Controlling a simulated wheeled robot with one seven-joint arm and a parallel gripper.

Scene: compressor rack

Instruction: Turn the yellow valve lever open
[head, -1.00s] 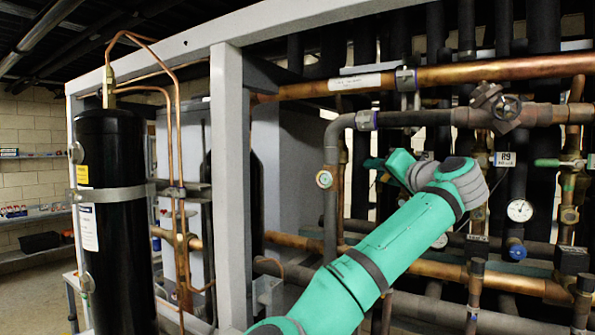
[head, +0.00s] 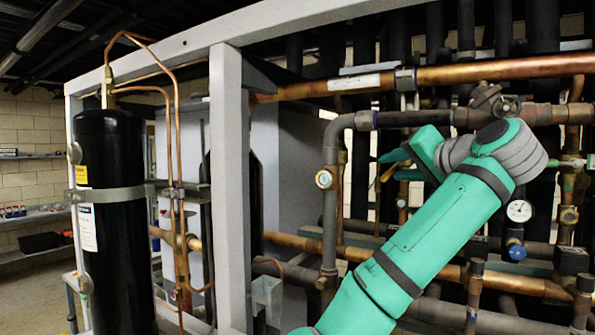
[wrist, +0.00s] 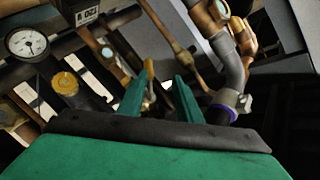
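The yellow valve lever (wrist: 149,70) shows in the wrist view as a short upright yellow handle between the fingertips of my gripper (wrist: 158,88), closer to the left finger. My gripper is open, with a gap between its teal fingers. I cannot tell whether either finger touches the lever. In the head view a small yellow piece of the lever (head: 387,174) shows beside the fingertips of my gripper (head: 393,164), in front of the dark pipes. The valve body is mostly hidden by my arm and fingers.
A copper pipe (head: 450,76) runs above my gripper. A grey frame post (head: 229,190) and a black tank (head: 110,220) stand to the left. A pressure gauge (head: 519,210) is at the right. A yellow cap (wrist: 65,83) lies left of the fingers in the wrist view.

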